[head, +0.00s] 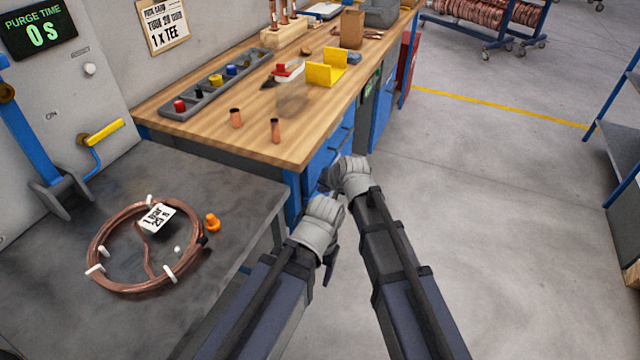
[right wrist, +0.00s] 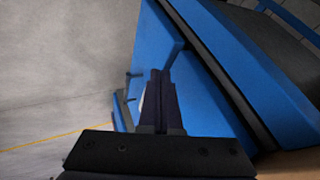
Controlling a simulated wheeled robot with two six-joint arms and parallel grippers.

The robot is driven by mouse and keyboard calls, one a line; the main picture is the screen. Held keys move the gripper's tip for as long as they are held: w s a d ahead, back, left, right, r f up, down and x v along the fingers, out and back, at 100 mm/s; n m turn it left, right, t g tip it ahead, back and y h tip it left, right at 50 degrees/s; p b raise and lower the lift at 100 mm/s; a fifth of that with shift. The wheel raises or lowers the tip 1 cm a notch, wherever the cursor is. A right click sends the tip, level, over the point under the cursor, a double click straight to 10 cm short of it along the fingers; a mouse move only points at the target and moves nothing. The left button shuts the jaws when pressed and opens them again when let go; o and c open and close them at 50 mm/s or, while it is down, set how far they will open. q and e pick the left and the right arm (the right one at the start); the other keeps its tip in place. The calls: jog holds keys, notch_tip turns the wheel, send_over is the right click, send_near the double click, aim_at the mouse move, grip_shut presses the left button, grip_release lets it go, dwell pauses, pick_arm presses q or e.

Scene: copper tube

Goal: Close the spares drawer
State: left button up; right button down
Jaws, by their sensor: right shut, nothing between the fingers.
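Blue drawer fronts (head: 326,158) show under the near right end of the wooden workbench, partly hidden by my right gripper. I cannot read a spares label, nor tell how far any drawer stands out. My right gripper (head: 326,187) is beside these fronts, its fingers mostly hidden behind its wrist. In the right wrist view the right gripper (right wrist: 160,78) is shut and empty, close to a blue panel (right wrist: 205,85) with a blue bar handle (right wrist: 173,54). Whether it touches the panel is unclear. My left gripper (head: 332,262) points down beside the grey table, its finger opening unclear.
The wooden workbench (head: 260,140) holds copper fittings, a grey parts tray (head: 205,95) and a yellow holder (head: 325,72). The grey table (head: 60,310) at left bears a copper coil (head: 97,240). Open floor (head: 510,220) lies to the right, with blue racks beyond.

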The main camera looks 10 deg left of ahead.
pick_arm(q)
jog(key=shift+b, duration=0.55)
pick_arm(e)
jog(key=s+d, duration=0.7)
jog(key=s, duration=0.3)
jog(key=shift+s, duration=0.15)
pick_arm(q)
jog(key=shift+d, duration=0.1)
